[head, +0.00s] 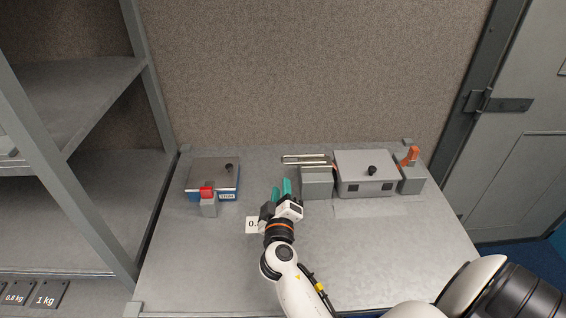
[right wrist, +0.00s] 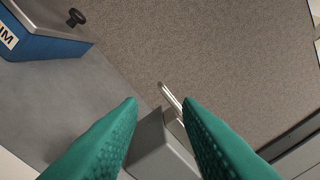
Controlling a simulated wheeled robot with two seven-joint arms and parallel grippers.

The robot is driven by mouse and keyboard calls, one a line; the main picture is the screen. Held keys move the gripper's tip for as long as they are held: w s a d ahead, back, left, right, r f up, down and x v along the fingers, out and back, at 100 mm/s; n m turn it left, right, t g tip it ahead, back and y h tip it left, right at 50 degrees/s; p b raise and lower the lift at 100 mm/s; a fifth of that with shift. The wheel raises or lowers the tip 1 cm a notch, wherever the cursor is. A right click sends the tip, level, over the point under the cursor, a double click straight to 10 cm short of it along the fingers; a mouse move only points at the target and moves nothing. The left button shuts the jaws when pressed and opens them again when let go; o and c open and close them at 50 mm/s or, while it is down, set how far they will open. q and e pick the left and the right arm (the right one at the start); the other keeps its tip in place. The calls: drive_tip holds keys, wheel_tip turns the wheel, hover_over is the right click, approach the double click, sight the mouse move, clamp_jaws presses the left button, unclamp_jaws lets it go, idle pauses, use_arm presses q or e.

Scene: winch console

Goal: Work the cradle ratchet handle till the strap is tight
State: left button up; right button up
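My right gripper (head: 281,188) is above the middle of the table, its teal fingers apart and empty. It is just left of a grey block (head: 317,184) with pale metal rods (head: 305,160) at its top and back. In the right wrist view, the block (right wrist: 160,150) and a rod (right wrist: 172,97) show beyond the gap between the open fingers (right wrist: 161,104); no contact is visible. Other levers are a red handle (head: 206,192) on a small grey stand at left and an orange handle (head: 410,155) at right. No handle is labelled as the cradle ratchet, and I cannot make out a strap. My left gripper is out of view.
A blue-sided box (head: 213,178) with a black knob is at the table's left. A grey box (head: 364,174) with another knob stands right of the block. A white label (head: 252,225) is partly hidden by my gripper. The table's front left (head: 200,265) is clear.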

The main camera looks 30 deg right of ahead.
sight(283, 163)
drive_tip(key=x, duration=0.1)
drive_tip(key=p+x, duration=0.1)
drive_tip(key=x, duration=0.3)
drive_tip(key=shift+d+r, duration=0.1)
drive_tip(key=shift+r, duration=0.2)
drive_tip(key=x, duration=0.3)
drive_tip(key=p+x, duration=0.1)
drive_tip(key=x, duration=0.1)
drive_tip(key=shift+w+d+f, duration=0.15)
drive_tip(key=shift+w+f, duration=0.1)
drive_tip(key=shift+c, duration=0.5)
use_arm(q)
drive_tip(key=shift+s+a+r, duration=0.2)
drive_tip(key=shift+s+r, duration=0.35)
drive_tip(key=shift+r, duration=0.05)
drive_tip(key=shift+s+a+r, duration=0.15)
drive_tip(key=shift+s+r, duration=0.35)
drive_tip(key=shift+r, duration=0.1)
use_arm(e)
drive_tip(key=shift+s, duration=0.1)
clamp_jaws()
